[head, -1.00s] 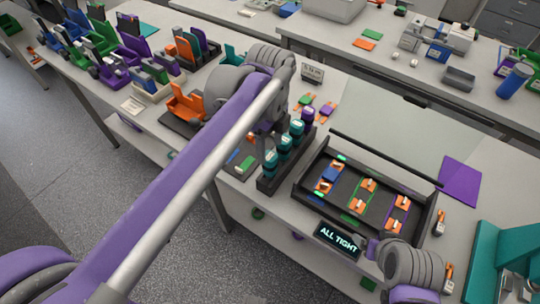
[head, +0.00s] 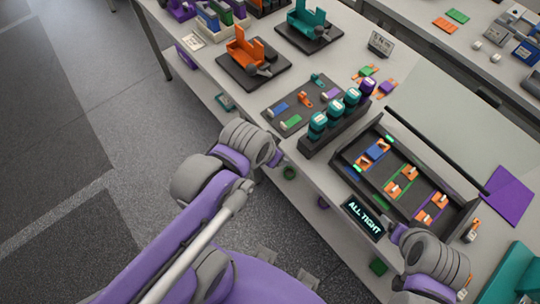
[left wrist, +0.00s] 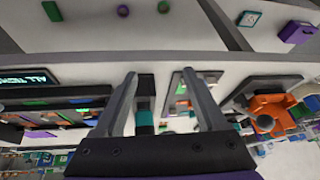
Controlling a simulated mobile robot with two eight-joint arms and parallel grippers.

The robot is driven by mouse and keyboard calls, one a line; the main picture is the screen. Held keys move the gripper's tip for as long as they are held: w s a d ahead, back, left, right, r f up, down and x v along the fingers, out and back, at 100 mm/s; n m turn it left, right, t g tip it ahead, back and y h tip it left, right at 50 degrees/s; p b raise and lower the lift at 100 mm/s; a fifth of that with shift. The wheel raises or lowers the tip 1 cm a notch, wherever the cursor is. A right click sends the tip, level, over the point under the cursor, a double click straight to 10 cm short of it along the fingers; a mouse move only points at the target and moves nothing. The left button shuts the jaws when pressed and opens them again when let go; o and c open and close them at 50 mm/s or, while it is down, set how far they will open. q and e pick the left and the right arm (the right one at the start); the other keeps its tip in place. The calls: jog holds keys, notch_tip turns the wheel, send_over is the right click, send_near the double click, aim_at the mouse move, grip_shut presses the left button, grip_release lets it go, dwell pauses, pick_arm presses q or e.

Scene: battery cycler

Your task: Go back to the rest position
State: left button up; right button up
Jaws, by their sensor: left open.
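My left arm comes in from the lower left with its wrist in front of the bench's front edge. Its gripper (head: 276,158) is small and partly hidden by the wrist in the head view. In the left wrist view the two fingers of the left gripper (left wrist: 160,84) stand wide apart with nothing held between them. My right gripper (head: 398,233) is at the lower right, by the "ALL TIGHT" display (head: 364,217); its fingers are mostly hidden by its grey wrist.
The bench holds a black tray (head: 345,166) with orange-ended modules, a rack of teal- and purple-topped bottles (head: 318,122), a dark mat (head: 277,99) with small parts, and orange (head: 245,50) and teal (head: 306,20) holders. The floor (head: 130,110) left of the bench is clear.

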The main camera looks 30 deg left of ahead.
pick_arm(q)
jog(key=shift+s+a+f+n, duration=0.25)
jog(key=shift+s+f+n, duration=0.3)
jog(key=shift+f+n, duration=0.4)
jog(key=shift+r, duration=0.15)
jog(key=shift+c, duration=0.3)
